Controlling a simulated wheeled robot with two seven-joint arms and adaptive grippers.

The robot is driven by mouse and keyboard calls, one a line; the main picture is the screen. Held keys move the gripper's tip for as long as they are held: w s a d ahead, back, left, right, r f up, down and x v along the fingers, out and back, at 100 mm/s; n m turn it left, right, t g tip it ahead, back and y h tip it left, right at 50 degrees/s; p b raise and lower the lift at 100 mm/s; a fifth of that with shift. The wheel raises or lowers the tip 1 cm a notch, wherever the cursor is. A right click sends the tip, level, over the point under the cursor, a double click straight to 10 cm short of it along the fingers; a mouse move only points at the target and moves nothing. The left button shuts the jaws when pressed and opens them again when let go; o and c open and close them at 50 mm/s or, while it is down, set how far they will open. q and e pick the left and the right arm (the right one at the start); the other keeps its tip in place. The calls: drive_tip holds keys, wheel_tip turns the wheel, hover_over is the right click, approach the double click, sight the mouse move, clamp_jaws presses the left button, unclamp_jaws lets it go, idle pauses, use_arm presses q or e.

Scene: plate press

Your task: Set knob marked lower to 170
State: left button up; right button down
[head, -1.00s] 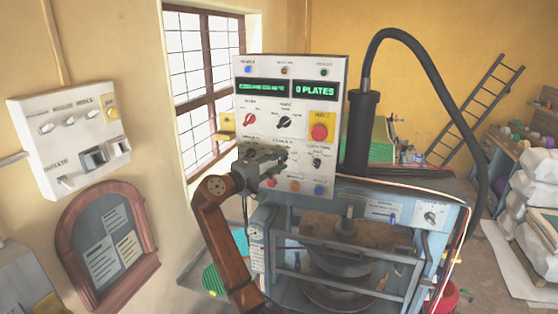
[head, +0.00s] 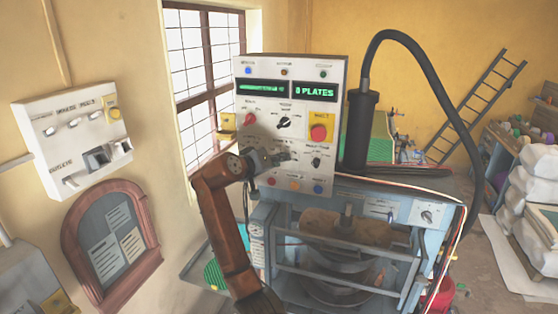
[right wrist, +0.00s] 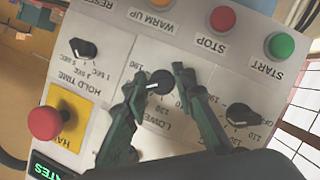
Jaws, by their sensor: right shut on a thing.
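The knob marked lower (right wrist: 159,82) is a black dial on the white control panel (right wrist: 205,58), which appears upside down in the right wrist view. A white mark shows on the knob, but I cannot read its exact value. The green fingers of my right gripper (right wrist: 160,78) stand on both sides of the knob, shut on it. In the head view my right gripper (head: 280,157) is against the lower left of the panel and hides that knob. My left gripper is not in view.
The hold time knob (right wrist: 84,50), another dial (right wrist: 240,115), a red mushroom button (right wrist: 44,122) and the stop button (right wrist: 222,19) surround the gripper. The blue-grey press (head: 420,255) stands below the panel. A black hose (head: 420,60) arches at right.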

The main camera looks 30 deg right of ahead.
drive_tip(key=shift+r+m, duration=0.2)
drive_tip(key=shift+m, duration=0.2)
drive_tip(key=shift+y, duration=0.3)
drive_tip(key=c, duration=2)
unclamp_jaws()
drive_tip(key=shift+c, duration=0.2)
drive_tip(key=o, duration=0.4)
drive_tip(key=shift+w+f, duration=0.1)
drive_tip(key=shift+o, duration=0.2)
drive_tip(key=v, duration=1.2)
drive_tip(key=shift+s, duration=0.2)
drive_tip(key=shift+f, duration=0.1)
